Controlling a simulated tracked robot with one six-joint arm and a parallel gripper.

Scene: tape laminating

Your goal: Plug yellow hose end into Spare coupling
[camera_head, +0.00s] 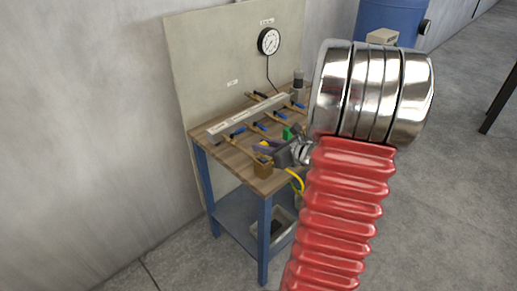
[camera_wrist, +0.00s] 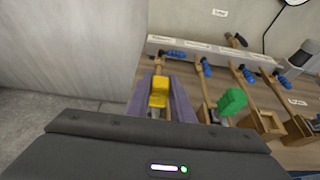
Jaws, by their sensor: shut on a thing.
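My gripper (camera_wrist: 160,105) has purple fingers, shut on the yellow hose end (camera_wrist: 158,92). In the head view my gripper (camera_head: 264,148) is over the bench top, partly hidden by my arm. The yellow hose (camera_head: 296,180) hangs in a curve at the bench's right edge. A grey manifold bar (camera_head: 250,118) carries several brass couplings with blue handles. In the wrist view the yellow end lies in line with the leftmost visible coupling (camera_wrist: 157,66); I cannot tell whether they touch. The labels on the bar are too small to read, so I cannot tell which is Spare.
A green hose end (camera_wrist: 232,101) stands right of my gripper. Wooden holder blocks (camera_wrist: 262,125) are further right. A gauge (camera_head: 269,41) hangs on the back panel (camera_head: 215,75). A bin (camera_head: 278,228) sits on the lower shelf. Floor left of the bench is clear.

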